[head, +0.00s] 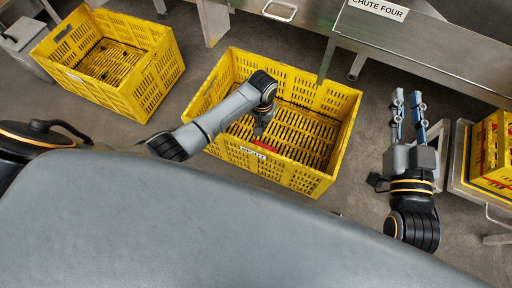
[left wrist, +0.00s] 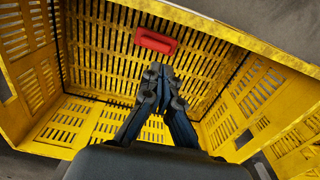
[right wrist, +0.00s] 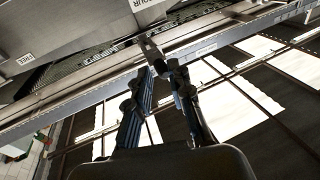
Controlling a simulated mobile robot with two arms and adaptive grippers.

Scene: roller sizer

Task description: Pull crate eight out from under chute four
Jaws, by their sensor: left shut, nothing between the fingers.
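A yellow slatted crate (head: 346,118) stands on the floor in front of the metal chute marked CHUTE FOUR (head: 420,45). Its near wall carries a small white label (head: 253,152), too small to read surely. My left gripper (head: 260,129) is over the crate's inside, near the near wall, shut and empty. In the left wrist view its fingertips (left wrist: 158,70) are together, just below a red piece (left wrist: 155,41) in the crate. The red piece also shows by the near rim in the head view (head: 265,146). My right gripper (head: 407,97) is open and empty, right of the crate.
Another yellow crate (head: 157,82) stands at the left. A metal stand (head: 459,155) with yellow crates (head: 490,150) is at the right. A chute leg (head: 327,60) comes down at the crate's far right. Bare floor lies between the two crates.

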